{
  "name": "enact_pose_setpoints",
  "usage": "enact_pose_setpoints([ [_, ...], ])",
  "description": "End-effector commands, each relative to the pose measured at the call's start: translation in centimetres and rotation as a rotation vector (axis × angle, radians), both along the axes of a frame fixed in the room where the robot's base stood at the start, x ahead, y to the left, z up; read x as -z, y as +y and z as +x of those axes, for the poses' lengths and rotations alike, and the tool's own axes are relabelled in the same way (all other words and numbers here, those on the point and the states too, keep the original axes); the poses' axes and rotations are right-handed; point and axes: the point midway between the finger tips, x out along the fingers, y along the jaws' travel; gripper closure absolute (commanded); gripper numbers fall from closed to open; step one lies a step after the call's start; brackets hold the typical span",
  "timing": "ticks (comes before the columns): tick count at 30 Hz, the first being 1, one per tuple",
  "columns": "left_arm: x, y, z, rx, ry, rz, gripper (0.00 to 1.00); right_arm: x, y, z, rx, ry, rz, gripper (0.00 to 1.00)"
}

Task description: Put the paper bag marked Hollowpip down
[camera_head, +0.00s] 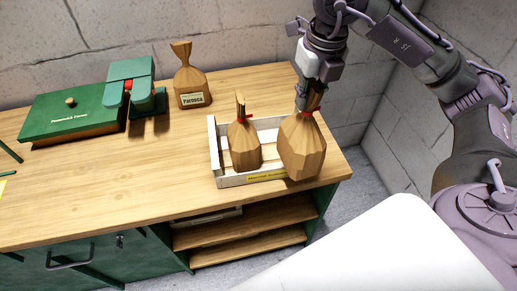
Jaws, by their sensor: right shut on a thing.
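My right gripper (308,98) is shut on the neck of a brown paper bag (302,148) with a red tie. This bag hangs upright over the right end of a white crate (217,160) and covers part of its front wall. I cannot tell whether its base touches the crate or the table. No marking shows on its visible side, so I cannot read its name. A second brown paper bag (243,146) with a red tie stands inside the crate, to the left of the held one. My left gripper is out of view.
The crate stands near the right end of the wooden table (120,190). A labelled brown bag (189,83) stands at the back. A green lidded box (68,120) and a green device (135,88) stand at the left. The table's middle front is clear.

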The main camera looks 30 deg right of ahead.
Motion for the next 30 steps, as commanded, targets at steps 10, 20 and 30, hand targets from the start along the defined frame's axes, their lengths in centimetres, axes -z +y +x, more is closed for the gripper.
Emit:
enact_pose_setpoints([
  [10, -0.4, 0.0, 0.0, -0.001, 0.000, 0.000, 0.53, 1.4, -0.6, 2.9, 0.077, 0.003, 0.005, 1.00],
  [20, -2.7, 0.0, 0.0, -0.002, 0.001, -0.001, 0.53, 5.1, -1.6, 9.2, 0.075, 0.002, 0.004, 1.00],
  [30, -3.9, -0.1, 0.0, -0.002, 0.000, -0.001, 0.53, 7.6, -2.1, 11.5, 0.073, 0.003, 0.000, 1.00],
])
